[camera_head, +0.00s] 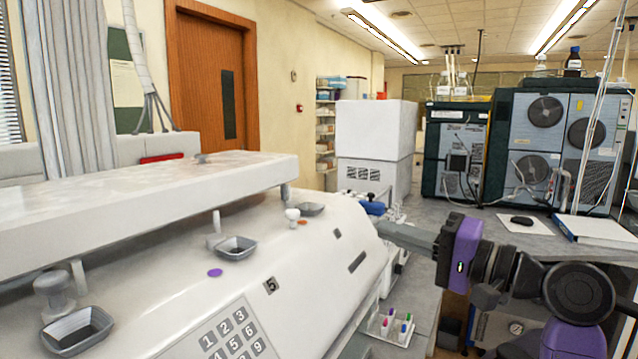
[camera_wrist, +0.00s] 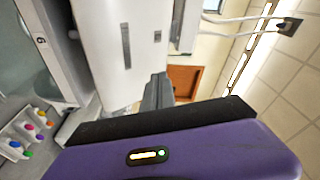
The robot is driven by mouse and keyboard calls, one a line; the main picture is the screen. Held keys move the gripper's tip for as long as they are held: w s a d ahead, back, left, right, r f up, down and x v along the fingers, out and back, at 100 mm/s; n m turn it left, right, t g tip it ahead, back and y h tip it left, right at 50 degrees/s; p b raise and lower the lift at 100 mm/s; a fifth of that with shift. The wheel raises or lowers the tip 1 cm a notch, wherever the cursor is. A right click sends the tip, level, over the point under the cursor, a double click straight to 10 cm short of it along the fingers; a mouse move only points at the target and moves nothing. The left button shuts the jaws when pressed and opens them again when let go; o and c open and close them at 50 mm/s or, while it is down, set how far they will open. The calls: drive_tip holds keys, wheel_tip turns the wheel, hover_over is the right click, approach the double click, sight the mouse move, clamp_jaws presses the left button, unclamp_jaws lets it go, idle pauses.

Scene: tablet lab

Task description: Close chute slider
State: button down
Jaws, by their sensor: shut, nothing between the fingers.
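The white tablet machine (camera_head: 300,265) fills the left and middle of the head view, with a number keypad (camera_head: 236,337) and a "5" label. I cannot tell which part is the chute slider. My gripper (camera_head: 386,229) is shut and empty, its fingertips by the machine's right end. In the wrist view the shut fingers (camera_wrist: 157,88) point toward the panel; contact is unclear.
A small rack with coloured caps (camera_head: 392,328) stands low beside the machine, and it shows in the wrist view (camera_wrist: 28,135). A blue object (camera_head: 372,207) lies just beyond my fingers. Grey cups (camera_head: 236,248) sit on the machine. Lab instruments (camera_head: 545,140) stand at the back right.

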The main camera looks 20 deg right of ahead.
sight(318, 232)
drive_tip(key=s+a+r+n+g+y+p, duration=0.1)
drive_tip(key=s+a+r+g+y+p, duration=0.1)
drive_tip(key=r, duration=0.4)
drive_tip(key=shift+s+a+r+n+g+y, duration=0.25)
drive_tip(key=shift+s+r+n+g+y, duration=0.15)
drive_tip(key=shift+s+g+y, duration=0.35)
drive_tip(key=shift+w, duration=0.1)
drive_tip(key=p+x, duration=0.2)
drive_tip(key=x, duration=0.8)
drive_tip(key=shift+w+f, duration=0.1)
drive_tip(key=shift+f, duration=0.05)
drive_tip(key=shift+s+a+f+p, duration=0.1)
drive_tip(key=shift+s+a+p, duration=0.1)
drive_tip(key=shift+s+a, duration=0.25)
drive_tip(key=shift+s+a+f+p, duration=0.15)
drive_tip(key=shift+s+a, duration=0.05)
drive_tip(key=shift+a, duration=0.45)
drive_tip(key=shift+s+a+f, duration=0.2)
drive_tip(key=shift+s+a, duration=0.1)
drive_tip(key=shift+a, duration=0.3)
